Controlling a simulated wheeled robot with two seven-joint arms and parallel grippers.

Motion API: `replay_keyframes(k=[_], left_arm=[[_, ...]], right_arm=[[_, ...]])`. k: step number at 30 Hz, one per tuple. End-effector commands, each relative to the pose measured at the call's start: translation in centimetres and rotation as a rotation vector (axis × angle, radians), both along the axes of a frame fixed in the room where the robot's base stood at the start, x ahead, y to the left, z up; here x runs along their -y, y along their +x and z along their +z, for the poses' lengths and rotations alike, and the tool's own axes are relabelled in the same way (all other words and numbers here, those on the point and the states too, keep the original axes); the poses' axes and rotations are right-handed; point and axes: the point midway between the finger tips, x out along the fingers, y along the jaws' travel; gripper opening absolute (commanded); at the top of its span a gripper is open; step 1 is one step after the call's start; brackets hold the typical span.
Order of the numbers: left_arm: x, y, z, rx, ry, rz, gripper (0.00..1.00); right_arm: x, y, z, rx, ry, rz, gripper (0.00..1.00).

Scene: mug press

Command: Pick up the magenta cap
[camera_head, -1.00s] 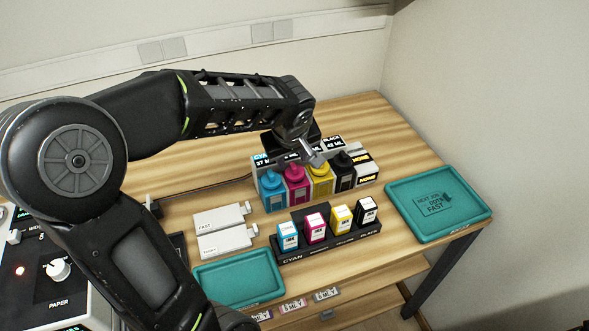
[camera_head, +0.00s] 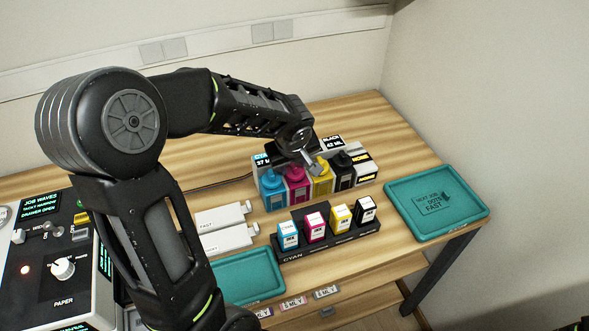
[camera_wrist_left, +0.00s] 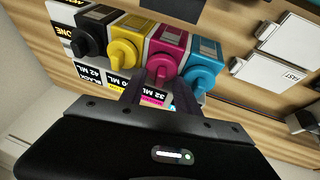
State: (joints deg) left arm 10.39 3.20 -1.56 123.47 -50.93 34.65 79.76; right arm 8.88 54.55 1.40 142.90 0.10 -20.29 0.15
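The magenta cap (camera_head: 294,170) sits on the magenta ink bottle (camera_head: 297,189), between the cyan bottle (camera_head: 272,190) and the yellow bottle (camera_head: 321,182). In the left wrist view the magenta cap (camera_wrist_left: 160,72) is just beyond my fingertips. My left gripper (camera_head: 309,163) is above and behind the bottle row. In the left wrist view the left gripper (camera_wrist_left: 160,95) has its fingers spread, with nothing held between them. I cannot tell whether a finger touches the cap.
A black bottle (camera_head: 343,172) stands right of the yellow one. Several small cartridges stand in a black rack (camera_head: 290,254) in front. Teal trays lie at right (camera_head: 400,208) and front left (camera_head: 245,292). White cartridges (camera_head: 228,240) lie left. A control panel (camera_head: 40,270) stands far left.

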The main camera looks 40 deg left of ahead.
Motion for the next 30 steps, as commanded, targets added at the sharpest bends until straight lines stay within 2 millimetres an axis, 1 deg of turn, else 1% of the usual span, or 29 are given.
replay_keyframes(k=[10,11,24,30], left_arm=[[0.00,-0.02,0.03,0.000,0.000,0.000,0.38],[0.00,-0.02,0.03,0.000,0.000,0.000,0.37],[0.00,-0.02,0.03,0.000,0.000,0.000,0.01],[0.00,-0.02,0.03,0.000,0.000,0.000,0.00]], right_arm=[[0.00,-0.01,0.00,0.000,0.000,0.000,0.36],[0.00,-0.01,0.00,0.000,0.000,0.000,0.36],[-0.01,0.00,0.00,0.000,0.000,0.000,0.36],[-0.01,0.00,0.00,0.000,0.000,0.000,0.36]])
